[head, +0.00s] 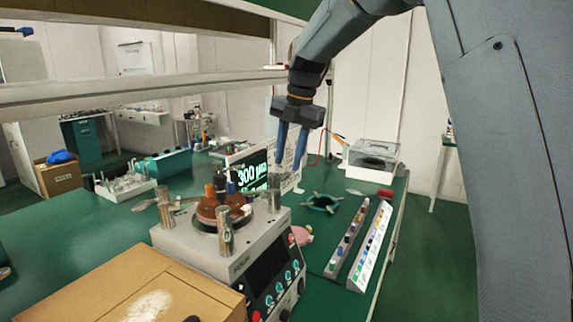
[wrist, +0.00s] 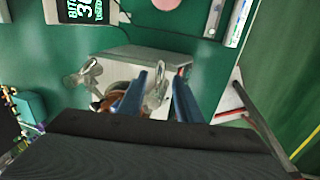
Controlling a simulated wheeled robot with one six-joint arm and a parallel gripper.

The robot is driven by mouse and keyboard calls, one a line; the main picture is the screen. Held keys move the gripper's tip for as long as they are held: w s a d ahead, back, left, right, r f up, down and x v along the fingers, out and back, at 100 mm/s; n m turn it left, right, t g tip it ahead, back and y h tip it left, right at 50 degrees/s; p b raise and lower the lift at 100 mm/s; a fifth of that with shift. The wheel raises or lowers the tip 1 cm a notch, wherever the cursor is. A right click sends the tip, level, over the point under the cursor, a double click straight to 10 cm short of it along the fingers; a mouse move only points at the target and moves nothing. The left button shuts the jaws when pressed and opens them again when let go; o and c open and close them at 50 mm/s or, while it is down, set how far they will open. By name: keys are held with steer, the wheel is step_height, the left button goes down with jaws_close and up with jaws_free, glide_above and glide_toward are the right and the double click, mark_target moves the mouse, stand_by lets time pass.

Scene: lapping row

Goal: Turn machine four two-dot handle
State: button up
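A grey lapping machine (head: 203,248) stands on the green bench with a brown round part (head: 222,208) on top. Metal handles rise from it: one at the front (head: 226,232), one at the left (head: 165,208) and one at the back right (head: 274,192). I cannot make out dot marks or a machine number. My gripper (head: 287,168) points down with its blue fingers apart, just above the back right handle. In the wrist view, a metal handle (wrist: 157,92) shows between the open fingers (wrist: 160,76); I cannot tell whether they touch it. Another handle (wrist: 88,78) lies left.
A cardboard box (head: 130,285) sits close in front of the machine. A lit display (head: 250,172) stands behind it. To the right are long strips with coloured pieces (head: 370,245), a dark spoked ring (head: 322,202) and a clear-lidded box (head: 373,160). A shelf rail crosses above.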

mark_target(286, 173)
steer(key=shift+w+a+f+p, duration=0.1)
steer(key=shift+a+f+p, duration=0.05)
steer(key=shift+f, duration=0.65)
steer(key=shift+w+a+f+p, duration=0.1)
steer(key=shift+f+p, duration=0.05)
steer(key=shift+f, duration=0.6)
steer(key=shift+c, duration=0.3)
jaws_close()
